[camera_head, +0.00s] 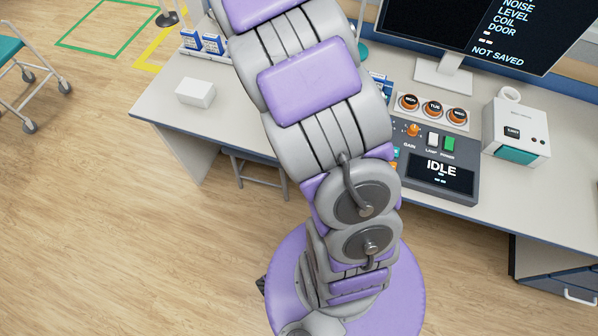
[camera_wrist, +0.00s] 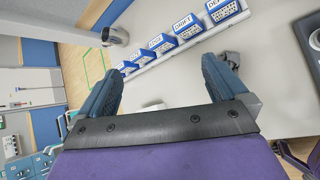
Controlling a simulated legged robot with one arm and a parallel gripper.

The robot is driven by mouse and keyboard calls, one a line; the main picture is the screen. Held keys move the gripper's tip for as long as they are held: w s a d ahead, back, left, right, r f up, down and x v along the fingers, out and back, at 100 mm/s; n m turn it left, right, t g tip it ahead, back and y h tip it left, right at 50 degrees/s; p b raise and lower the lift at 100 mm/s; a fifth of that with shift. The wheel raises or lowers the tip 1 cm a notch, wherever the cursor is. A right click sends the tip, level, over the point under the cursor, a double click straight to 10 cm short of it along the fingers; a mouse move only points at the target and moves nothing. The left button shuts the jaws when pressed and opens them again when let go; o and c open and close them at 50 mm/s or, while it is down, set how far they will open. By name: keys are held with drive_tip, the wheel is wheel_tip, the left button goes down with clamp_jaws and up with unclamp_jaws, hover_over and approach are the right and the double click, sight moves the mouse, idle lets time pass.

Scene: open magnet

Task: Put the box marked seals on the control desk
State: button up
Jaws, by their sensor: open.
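The control desk (camera_head: 232,128) is a long pale desk with a console and a monitor. A small plain white box (camera_head: 195,93) sits on its left end; no seals marking is readable on it. In the wrist view my gripper (camera_wrist: 163,84) is open, its two blue-grey fingers wide apart over a pale desk top (camera_wrist: 275,62). A small whitish shape (camera_wrist: 155,106) shows low between the fingers, partly hidden by the gripper's bar; I cannot tell if it is the same box. Nothing is visibly held. My gripper is outside the head view, and my arm hides part of the desk.
A row of blue-and-white labelled boxes (camera_wrist: 185,27) stands beyond the fingers. The console (camera_head: 440,172) reads IDLE; a white-and-teal device (camera_head: 516,130) and the monitor (camera_head: 465,35) stand right. A wheeled teal cart (camera_head: 15,70) is far left. Desk top around the white box is clear.

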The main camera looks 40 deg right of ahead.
drive_tip(key=s+a+r+m+g+y, duration=0.1)
drive_tip(key=s+a+m+g, duration=0.2)
drive_tip(key=s+a+m, duration=0.4)
drive_tip(key=s+a+m+g+y, duration=0.2)
drive_tip(key=s+a+m, duration=0.5)
drive_tip(key=s, duration=1.6)
drive_tip(key=s+a+r+m+g+y, duration=0.1)
drive_tip(key=s+a+m+g, duration=0.3)
drive_tip(key=s, duration=1.2)
drive_tip(key=a+m+y, duration=0.1)
drive_tip(key=a+m, duration=0.2)
drive_tip(key=a, duration=0.1)
drive_tip(key=shift+a+r+g, duration=0.25)
drive_tip(key=shift+r+g, duration=0.05)
drive_tip(key=shift+g, duration=0.1)
